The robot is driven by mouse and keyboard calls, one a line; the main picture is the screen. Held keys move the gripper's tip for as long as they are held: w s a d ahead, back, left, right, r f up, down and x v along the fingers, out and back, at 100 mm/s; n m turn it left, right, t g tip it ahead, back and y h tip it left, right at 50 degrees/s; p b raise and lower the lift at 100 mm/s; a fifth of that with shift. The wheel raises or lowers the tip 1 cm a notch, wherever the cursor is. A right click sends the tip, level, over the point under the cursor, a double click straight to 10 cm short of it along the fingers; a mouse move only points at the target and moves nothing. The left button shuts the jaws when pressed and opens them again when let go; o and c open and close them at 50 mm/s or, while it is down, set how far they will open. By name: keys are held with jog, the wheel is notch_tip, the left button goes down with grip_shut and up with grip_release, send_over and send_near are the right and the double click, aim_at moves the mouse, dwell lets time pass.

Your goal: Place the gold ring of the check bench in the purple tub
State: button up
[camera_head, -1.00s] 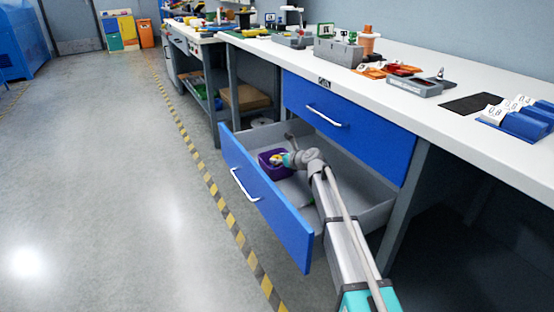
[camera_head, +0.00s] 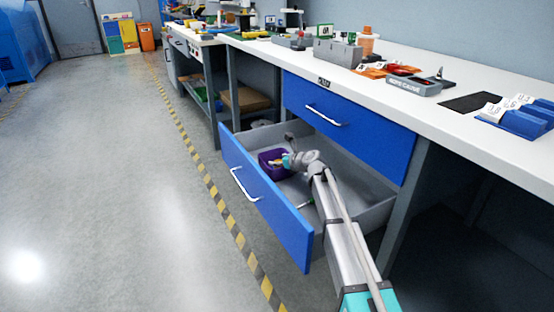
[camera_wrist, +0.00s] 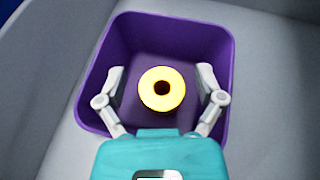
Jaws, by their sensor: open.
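The purple tub (camera_wrist: 222,45) stands in the open lower drawer, and it also shows in the head view (camera_head: 266,168). The gold ring (camera_wrist: 162,103) lies flat within the tub's outline, its dark hole facing the wrist camera. I cannot tell whether it touches the tub's floor. My gripper (camera_wrist: 160,77) is open over the tub, one finger on each side of the ring, with gaps between fingers and ring. In the head view my gripper (camera_head: 285,161) reaches down to the tub, and the ring is too small to make out clearly.
The open drawer's blue front (camera_head: 265,200) and grey walls surround the tub. A shut blue drawer (camera_head: 345,125) is above to the right. The white bench top (camera_head: 420,75) carries several fixtures. The floor at left is clear.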

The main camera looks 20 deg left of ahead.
jog(key=shift+p, duration=0.35)
jog(key=shift+w+a+r, duration=0.1)
jog(key=shift+r, duration=0.1)
jog(key=shift+r+p, duration=0.15)
jog(key=shift+p, duration=0.35)
jog(key=p+v, duration=0.4)
jog(key=v, duration=0.8)
jog(key=shift+w, duration=0.1)
